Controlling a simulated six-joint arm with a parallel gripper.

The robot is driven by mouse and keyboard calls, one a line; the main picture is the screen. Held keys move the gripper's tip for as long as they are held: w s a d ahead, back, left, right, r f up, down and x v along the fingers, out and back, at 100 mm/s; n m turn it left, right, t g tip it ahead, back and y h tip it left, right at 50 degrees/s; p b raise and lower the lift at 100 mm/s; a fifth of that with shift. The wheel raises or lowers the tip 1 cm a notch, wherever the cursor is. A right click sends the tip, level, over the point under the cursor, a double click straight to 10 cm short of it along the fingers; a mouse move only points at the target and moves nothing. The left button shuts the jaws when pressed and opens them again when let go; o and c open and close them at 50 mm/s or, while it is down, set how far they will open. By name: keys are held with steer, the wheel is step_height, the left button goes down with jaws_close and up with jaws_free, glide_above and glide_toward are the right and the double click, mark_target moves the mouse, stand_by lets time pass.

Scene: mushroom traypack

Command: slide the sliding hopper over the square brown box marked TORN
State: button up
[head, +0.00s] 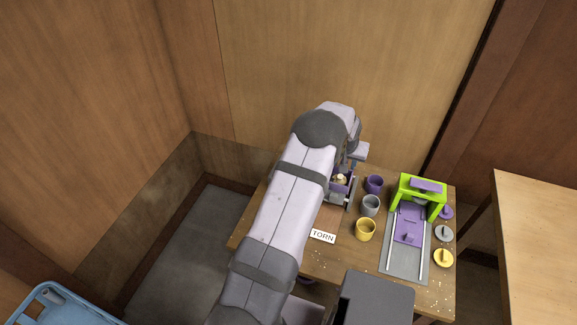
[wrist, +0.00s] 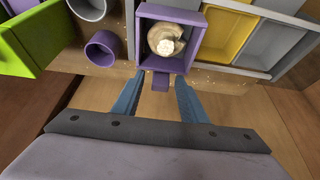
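The sliding hopper (wrist: 145,12) is a square purple frame with a pale mushroom (wrist: 167,40) showing inside it. A small purple tab (wrist: 160,81) sticks out from its near side. My gripper (wrist: 159,80) is open, with its two blue fingers apart on either side of the tab; I see no clear contact. In the head view the hopper (head: 341,184) shows only partly beside my arm. The white TORN label (head: 323,236) stands at the front of the table; the brown box there is mostly hidden behind my arm.
Purple (head: 375,184), grey (head: 370,205) and yellow (head: 366,229) cups stand right of the hopper. Further right are a green frame (head: 409,186), a purple slide plate (head: 408,226) on rails and several knobbed lids. Yellow (wrist: 228,38) and grey compartments lie beside the hopper.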

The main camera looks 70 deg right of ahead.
steer(key=shift+p+v, duration=0.85)
steer(key=shift+v, duration=0.75)
